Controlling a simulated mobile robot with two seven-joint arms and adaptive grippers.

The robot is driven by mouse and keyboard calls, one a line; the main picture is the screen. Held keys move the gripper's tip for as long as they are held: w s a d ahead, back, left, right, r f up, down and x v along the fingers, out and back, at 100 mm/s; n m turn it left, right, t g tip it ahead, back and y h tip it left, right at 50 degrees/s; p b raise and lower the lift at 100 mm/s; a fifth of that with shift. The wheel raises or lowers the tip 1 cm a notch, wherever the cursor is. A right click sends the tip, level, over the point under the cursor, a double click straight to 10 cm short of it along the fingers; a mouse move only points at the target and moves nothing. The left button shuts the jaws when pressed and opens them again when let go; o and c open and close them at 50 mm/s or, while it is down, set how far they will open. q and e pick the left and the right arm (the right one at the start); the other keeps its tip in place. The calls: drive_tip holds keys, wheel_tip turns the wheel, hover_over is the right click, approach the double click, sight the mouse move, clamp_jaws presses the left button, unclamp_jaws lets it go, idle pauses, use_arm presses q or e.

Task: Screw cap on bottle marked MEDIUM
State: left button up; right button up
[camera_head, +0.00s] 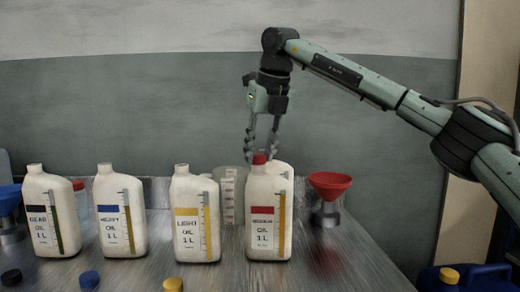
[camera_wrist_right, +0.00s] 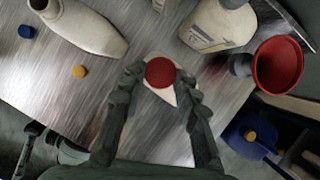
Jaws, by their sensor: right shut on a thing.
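The bottle marked MEDIUM (camera_head: 264,232) stands upright on the table, white with a red label patch. The red cap (camera_head: 259,159) sits at its mouth; whether it is threaded on cannot be told. My right gripper (camera_head: 262,148) points down from above, its fingers shut on the red cap. In the right wrist view the red cap (camera_wrist_right: 160,72) lies between the fingertips of my right gripper (camera_wrist_right: 160,80), with a little of the white bottle below it. My left gripper is not in view.
Uncapped bottles marked LIGHT (camera_head: 190,236), HEAVY (camera_head: 111,238) and GEAR (camera_head: 43,236) stand to the left. Yellow (camera_head: 173,284), blue (camera_head: 89,279) and black (camera_head: 11,277) caps lie in front of them. A red funnel (camera_head: 330,184) stands to the right. Containers stand close behind the MEDIUM bottle.

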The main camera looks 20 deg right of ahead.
drive_tip(key=shift+f+b, duration=0.3)
drive_tip(key=shift+f, duration=0.35)
idle(0.4)
drive_tip(key=o, duration=0.8)
drive_tip(key=shift+c, duration=0.2)
drive_tip(key=shift+r, duration=0.1)
